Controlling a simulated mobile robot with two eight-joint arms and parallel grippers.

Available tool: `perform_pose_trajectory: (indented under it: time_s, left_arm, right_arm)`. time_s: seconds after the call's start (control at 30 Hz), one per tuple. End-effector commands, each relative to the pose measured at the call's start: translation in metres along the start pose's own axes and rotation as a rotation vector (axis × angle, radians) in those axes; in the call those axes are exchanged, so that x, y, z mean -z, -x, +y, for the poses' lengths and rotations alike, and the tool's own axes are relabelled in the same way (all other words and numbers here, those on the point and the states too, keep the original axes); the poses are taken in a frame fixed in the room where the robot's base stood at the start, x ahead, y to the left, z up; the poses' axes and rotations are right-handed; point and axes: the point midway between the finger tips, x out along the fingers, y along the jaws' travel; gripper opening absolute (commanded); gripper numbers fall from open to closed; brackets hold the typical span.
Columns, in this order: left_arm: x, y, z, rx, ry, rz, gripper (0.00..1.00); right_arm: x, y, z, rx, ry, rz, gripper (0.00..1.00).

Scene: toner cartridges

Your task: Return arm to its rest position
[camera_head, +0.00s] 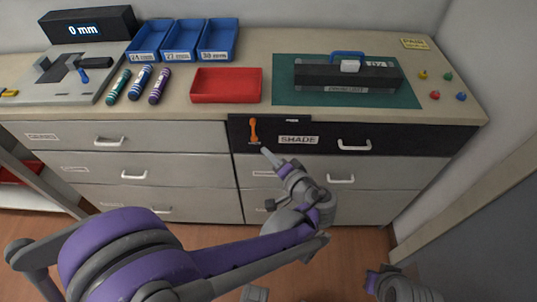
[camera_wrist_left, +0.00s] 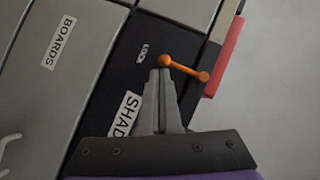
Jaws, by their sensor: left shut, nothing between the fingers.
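My left gripper (camera_head: 267,152) is in front of the dark drawer (camera_head: 320,138) labelled SHADE, just below and right of an orange lever (camera_head: 253,130) on its face. Its fingers are together with nothing between them. In the left wrist view the shut fingertips (camera_wrist_left: 160,74) appear close to the orange lever (camera_wrist_left: 185,68), overlapping its near end; I cannot tell whether they touch. The SHADE and LOCK labels show beside them. Part of my right arm (camera_head: 395,286) shows at the lower right; its gripper is not discernible.
The countertop above holds blue bins (camera_head: 182,42), a red tray (camera_head: 226,86), several rolled cartridges (camera_head: 140,84) and a black case (camera_head: 345,76) on a green mat (camera_head: 400,98). Drawer handles (camera_head: 340,179) stick out around my left arm. Wooden floor (camera_head: 350,250) lies below.

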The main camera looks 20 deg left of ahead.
Motion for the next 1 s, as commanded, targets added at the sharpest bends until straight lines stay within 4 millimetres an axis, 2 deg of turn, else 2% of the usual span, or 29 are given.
perform_pose_trajectory:
  time_s: [0.03, 0.2, 0.43, 0.6, 0.87, 0.97, 1.0]
  left_arm:
    - [0.002, 0.018, 0.002, -0.006, -0.001, 0.009, 0.0]
    - [0.001, 0.058, 0.006, -0.005, -0.001, 0.008, 0.0]
    - [0.0, 0.09, 0.009, -0.003, 0.0, 0.005, 0.0]
    - [-0.001, 0.098, 0.01, -0.002, 0.0, 0.003, 0.0]
    - [-0.004, 0.094, 0.009, -0.013, -0.005, -0.008, 0.0]
    - [-0.022, 0.08, 0.005, -0.075, -0.023, -0.06, 0.0]
    - [-0.034, 0.071, 0.004, -0.12, -0.032, -0.094, 0.0]
  right_arm:
    - [0.001, 0.002, 0.0, 0.0, 0.0, 0.001, 0.0]
    - [0.003, 0.005, 0.0, 0.0, 0.0, 0.002, 0.0]
    - [0.004, 0.008, 0.0, 0.0, 0.0, 0.003, 0.0]
    - [0.004, 0.008, 0.0, 0.0, 0.0, 0.003, 0.0]
    - [0.004, 0.008, 0.0, 0.0, 0.0, 0.003, 0.0]
    - [0.004, 0.008, 0.0, 0.0, 0.0, 0.003, 0.0]
    - [0.004, 0.008, 0.0, 0.0, 0.0, 0.003, 0.0]
